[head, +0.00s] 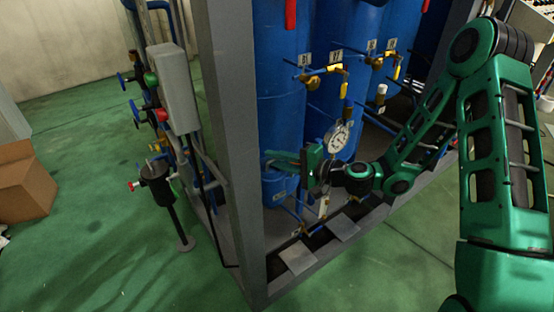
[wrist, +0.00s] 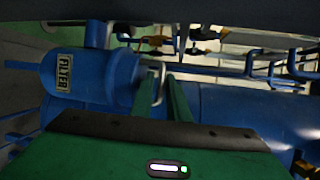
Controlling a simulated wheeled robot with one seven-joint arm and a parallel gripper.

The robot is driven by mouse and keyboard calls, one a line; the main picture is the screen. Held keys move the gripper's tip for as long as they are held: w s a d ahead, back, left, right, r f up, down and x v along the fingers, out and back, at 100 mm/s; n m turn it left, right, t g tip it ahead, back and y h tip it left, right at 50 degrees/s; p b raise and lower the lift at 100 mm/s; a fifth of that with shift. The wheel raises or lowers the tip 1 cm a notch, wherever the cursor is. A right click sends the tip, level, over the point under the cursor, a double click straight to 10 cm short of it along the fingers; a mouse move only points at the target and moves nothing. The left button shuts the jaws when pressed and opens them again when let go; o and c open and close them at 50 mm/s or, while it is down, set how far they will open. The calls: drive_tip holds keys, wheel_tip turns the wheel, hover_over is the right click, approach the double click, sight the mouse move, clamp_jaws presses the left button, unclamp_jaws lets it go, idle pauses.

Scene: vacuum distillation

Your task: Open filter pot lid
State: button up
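The filter pot (wrist: 78,85) is a blue cylinder with a white FILTER label, at the left of the wrist view. In the head view its lower body (head: 272,186) shows below my gripper (head: 278,159), against the blue tanks. A flanged lid (wrist: 122,78) sits on the pot, and a pale loop handle (wrist: 157,72) shows beside it. My gripper's two green fingers (wrist: 161,82) reach to this handle, with a gap between them. They look open around or just beside it; contact is not clear. The lid appears seated on the pot.
A round gauge (head: 339,137) and yellow valves (head: 322,76) are close to my wrist. A grey frame post (head: 230,150) stands left of my gripper. A black vessel (head: 158,184) and a grey box (head: 172,88) are further left. Green floor (head: 95,235) is clear at the front left.

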drive_tip(key=shift+c, duration=0.2)
clamp_jaws()
drive_tip(key=shift+f, duration=0.1)
idle(1.2)
